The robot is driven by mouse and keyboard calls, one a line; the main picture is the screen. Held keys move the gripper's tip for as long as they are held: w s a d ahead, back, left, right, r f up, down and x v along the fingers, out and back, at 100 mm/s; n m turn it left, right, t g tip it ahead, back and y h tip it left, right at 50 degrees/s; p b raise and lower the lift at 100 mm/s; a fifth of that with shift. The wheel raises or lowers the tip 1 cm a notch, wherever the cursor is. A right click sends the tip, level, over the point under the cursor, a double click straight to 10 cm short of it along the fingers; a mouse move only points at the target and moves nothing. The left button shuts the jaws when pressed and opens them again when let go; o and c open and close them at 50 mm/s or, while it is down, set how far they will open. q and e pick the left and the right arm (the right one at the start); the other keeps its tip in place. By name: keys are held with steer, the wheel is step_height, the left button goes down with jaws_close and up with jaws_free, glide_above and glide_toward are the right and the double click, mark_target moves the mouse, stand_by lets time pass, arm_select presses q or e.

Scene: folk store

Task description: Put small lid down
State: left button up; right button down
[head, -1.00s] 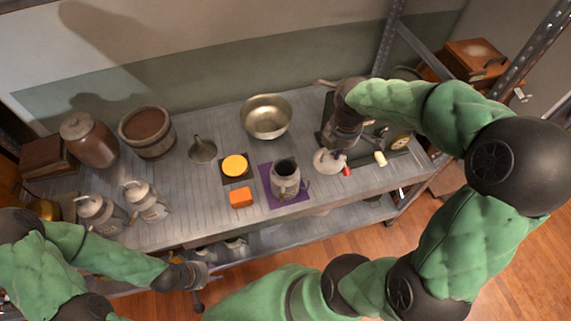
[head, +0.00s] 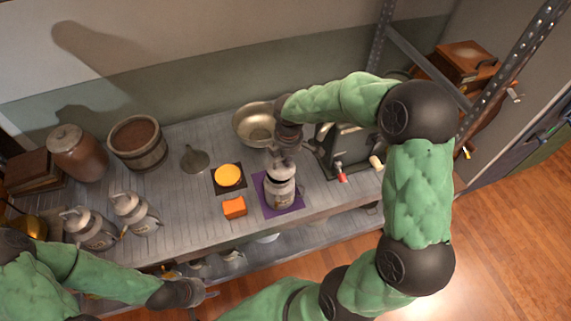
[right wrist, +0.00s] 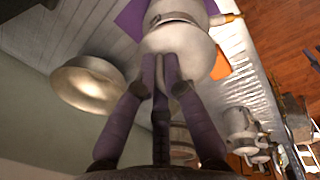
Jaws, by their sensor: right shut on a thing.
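A small grey-white lid (head: 281,160) is in my right gripper (head: 284,148), which is shut on it. In the right wrist view the fingers close around the top of the pale round lid (right wrist: 178,45). The lid is over the grey metal can (head: 281,190), which stands upright on a purple mat (head: 297,205). The lid looks close to the can's mouth; I cannot tell whether it touches. The mouth is hidden. My left gripper (head: 206,293) is empty and looks open, low in front of the shelf edge.
A brass bowl (head: 245,136) stands just behind the can. An orange disc (head: 228,175) on a dark mat and an orange block (head: 235,207) lie to its left. A funnel (head: 195,160), a wooden tub (head: 152,158) and lidded cans (head: 135,212) stand further left. A dark device (head: 352,157) is at right.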

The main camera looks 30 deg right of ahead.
steer(key=shift+w+a+f+b, duration=0.1)
steer(key=shift+w+f+b, duration=0.1)
steer(key=shift+f, duration=0.65)
steer(key=shift+w+a+f+b, duration=0.1)
steer(key=shift+f+b, duration=0.05)
steer(key=shift+f, duration=0.65)
steer(key=shift+f, duration=0.2)
steer(key=c, duration=1.3)
jaws_free()
steer(key=shift+s, duration=0.1)
